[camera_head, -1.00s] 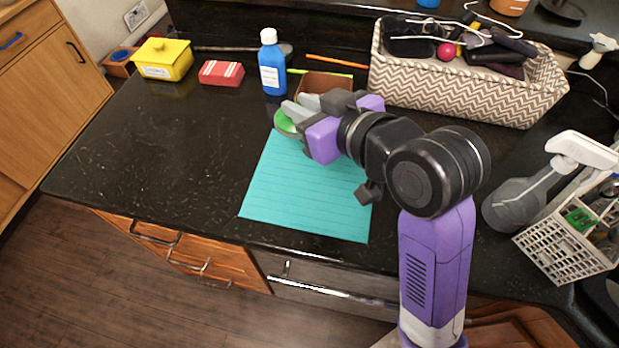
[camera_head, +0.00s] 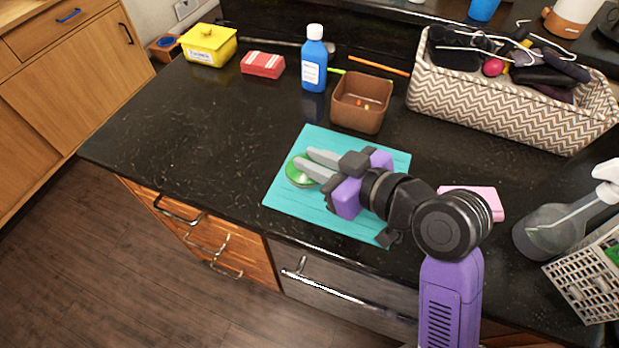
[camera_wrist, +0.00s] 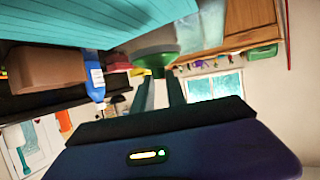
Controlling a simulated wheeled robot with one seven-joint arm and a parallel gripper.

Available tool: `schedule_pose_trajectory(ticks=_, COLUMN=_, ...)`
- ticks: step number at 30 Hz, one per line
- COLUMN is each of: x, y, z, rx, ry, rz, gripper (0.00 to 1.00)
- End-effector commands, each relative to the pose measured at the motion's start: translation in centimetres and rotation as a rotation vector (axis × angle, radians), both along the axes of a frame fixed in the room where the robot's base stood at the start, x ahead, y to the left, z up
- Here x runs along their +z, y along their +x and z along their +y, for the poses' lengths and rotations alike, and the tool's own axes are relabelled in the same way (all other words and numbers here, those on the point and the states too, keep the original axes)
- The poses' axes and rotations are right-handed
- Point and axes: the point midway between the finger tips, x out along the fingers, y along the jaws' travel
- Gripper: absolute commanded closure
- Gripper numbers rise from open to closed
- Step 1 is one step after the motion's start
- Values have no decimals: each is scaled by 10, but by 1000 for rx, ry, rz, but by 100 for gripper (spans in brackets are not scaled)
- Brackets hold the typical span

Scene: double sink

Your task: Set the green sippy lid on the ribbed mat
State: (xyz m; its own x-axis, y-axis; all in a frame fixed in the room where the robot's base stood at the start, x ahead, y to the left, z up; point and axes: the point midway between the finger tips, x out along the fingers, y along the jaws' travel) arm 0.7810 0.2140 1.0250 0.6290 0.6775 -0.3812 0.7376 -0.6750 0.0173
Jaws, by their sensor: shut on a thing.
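The green sippy lid (camera_head: 297,171) is a round green piece with a paler centre. It is held between the two grey fingers of my gripper (camera_head: 308,160), which is shut on it. In the wrist view the lid (camera_wrist: 155,56) is at the fingertips. The teal ribbed mat (camera_head: 345,222) lies flat on the black counter. The lid shows over the mat's left part in the head view, close to its surface; I cannot tell whether it touches. My gripper and wrist hide part of the mat's right side.
A brown box (camera_head: 361,102) stands just behind the mat, with a blue bottle (camera_head: 314,60) beyond it. A pink item (camera_head: 478,200) lies right of the mat, partly behind my arm. A patterned basket (camera_head: 500,105) fills the back right. Counter left of the mat is clear.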

Motion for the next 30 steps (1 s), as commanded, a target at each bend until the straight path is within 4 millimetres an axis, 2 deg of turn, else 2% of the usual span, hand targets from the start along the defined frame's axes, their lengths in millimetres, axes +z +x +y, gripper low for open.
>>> schedule_pose_trajectory(ticks=1, x=-8, y=0, z=-1, rx=-2, ry=0, rz=3, gripper=100)
schedule_pose_trajectory(ticks=7, x=-22, y=1, z=-1, rx=-1, ry=1, rz=3, gripper=100)
schedule_pose_trajectory(ticks=15, x=-56, y=1, z=-1, rx=-1, ry=2, rz=2, gripper=100)
schedule_pose_trajectory(ticks=28, x=-63, y=1, z=-2, rx=-2, ry=2, rz=0, gripper=100)
schedule_pose_trajectory(ticks=29, x=-62, y=1, z=-2, rx=-2, ry=2, rz=0, gripper=81)
schedule_pose_trajectory(ticks=30, x=-62, y=1, z=-2, rx=-1, ry=1, rz=0, gripper=73)
